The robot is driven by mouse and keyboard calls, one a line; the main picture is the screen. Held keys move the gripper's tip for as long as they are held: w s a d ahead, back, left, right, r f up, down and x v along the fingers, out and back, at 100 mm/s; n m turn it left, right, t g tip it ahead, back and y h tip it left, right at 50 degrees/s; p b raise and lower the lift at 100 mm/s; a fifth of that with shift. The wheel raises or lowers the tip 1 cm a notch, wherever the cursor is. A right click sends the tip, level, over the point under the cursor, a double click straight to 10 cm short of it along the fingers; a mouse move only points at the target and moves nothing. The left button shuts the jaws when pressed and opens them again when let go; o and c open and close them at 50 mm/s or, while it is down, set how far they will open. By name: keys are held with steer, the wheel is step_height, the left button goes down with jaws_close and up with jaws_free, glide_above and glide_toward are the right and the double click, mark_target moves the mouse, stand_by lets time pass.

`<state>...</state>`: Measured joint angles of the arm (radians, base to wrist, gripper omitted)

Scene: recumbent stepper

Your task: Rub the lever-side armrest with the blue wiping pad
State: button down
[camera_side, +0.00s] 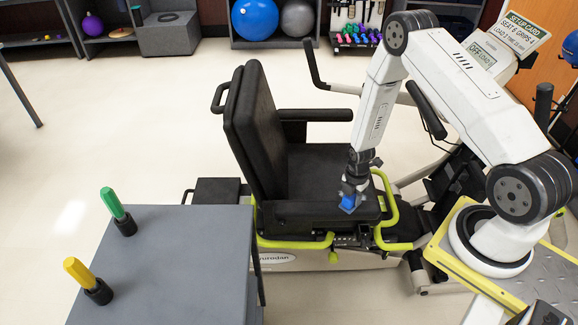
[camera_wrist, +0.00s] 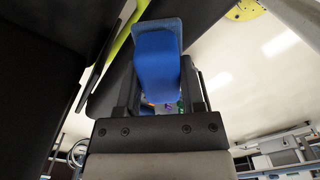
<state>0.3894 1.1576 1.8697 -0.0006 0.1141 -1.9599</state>
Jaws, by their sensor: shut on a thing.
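The recumbent stepper's black seat (camera_side: 262,130) has two padded armrests. The near armrest (camera_side: 300,214) runs along the side with the yellow-green levers (camera_side: 385,210); the far armrest (camera_side: 315,115) is on the other side. My gripper (camera_side: 351,188) points down at the front part of the near armrest, shut on the blue wiping pad (camera_side: 348,203). The pad is at the armrest's top surface; whether it touches cannot be told. In the wrist view the blue pad (camera_wrist: 155,58) sits between both fingers (camera_wrist: 157,85), with dark surfaces close by.
A grey table (camera_side: 175,265) at the lower left holds a green-handled tool (camera_side: 113,204) and a yellow-handled tool (camera_side: 79,272) upright in black holders. The stepper's black handle (camera_side: 426,110) and console (camera_side: 481,55) stand to the right. Open floor lies left of the seat.

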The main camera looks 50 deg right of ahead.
steer(key=shift+s+d+r, duration=0.2)
steer(key=shift+s+d, duration=0.05)
steer(key=shift+r, duration=3.9)
steer(key=shift+w+a, duration=0.1)
steer(key=shift+a, duration=0.05)
